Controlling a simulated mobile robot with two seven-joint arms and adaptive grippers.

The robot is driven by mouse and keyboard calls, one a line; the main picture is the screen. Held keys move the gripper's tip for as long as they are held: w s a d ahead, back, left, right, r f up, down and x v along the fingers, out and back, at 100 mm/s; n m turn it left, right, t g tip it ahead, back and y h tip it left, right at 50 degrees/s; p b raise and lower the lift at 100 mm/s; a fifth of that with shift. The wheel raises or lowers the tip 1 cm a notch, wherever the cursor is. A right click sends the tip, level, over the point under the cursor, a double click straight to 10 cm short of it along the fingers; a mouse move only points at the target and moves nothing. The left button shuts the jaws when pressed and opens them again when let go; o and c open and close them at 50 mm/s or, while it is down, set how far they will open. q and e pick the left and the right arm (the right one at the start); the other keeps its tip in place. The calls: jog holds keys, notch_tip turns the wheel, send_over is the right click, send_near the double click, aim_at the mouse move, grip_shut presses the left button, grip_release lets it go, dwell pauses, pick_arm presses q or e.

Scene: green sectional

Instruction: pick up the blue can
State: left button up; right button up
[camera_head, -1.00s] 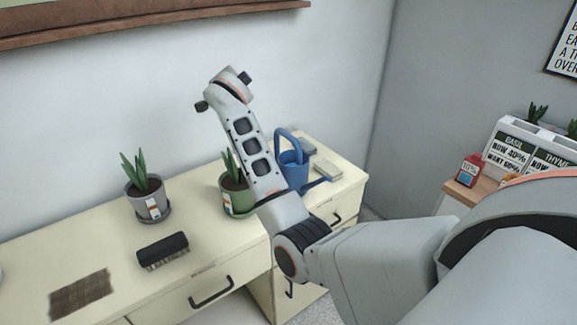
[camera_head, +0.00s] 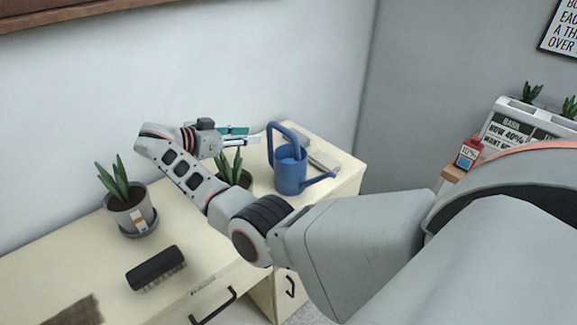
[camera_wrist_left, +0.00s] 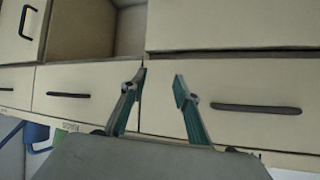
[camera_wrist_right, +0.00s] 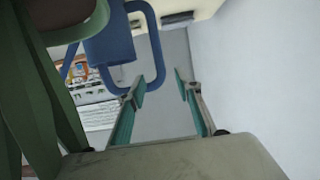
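The blue watering can (camera_head: 290,172) stands upright on the cream dresser (camera_head: 185,300), with its loop handle toward the back left and spout to the right. My right gripper (camera_head: 250,134) is above the dresser, left of the can's handle and behind the green-potted plant. In the right wrist view my right gripper (camera_wrist_right: 160,88) is open and empty, and the can (camera_wrist_right: 110,45) shows beyond its fingers at upper left. No contact with the can is visible. My left gripper (camera_wrist_left: 160,82) is open and empty in front of the drawers. It is outside the head view.
A green-potted plant (camera_head: 236,173) stands left of the can, partly hidden by my right arm. A grey-potted plant (camera_head: 130,208) and a black brush (camera_head: 157,268) are further left. Small blocks (camera_head: 322,160) lie behind the can. A wall is close behind the dresser.

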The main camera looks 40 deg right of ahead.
aim_at(267, 133)
jog(key=p+x, duration=0.1)
jog(key=x, duration=0.6)
jog(key=shift+d+f+p, duration=0.1)
jog(key=shift+d+p, duration=0.05)
jog(key=shift+p, duration=0.2)
grip_shut()
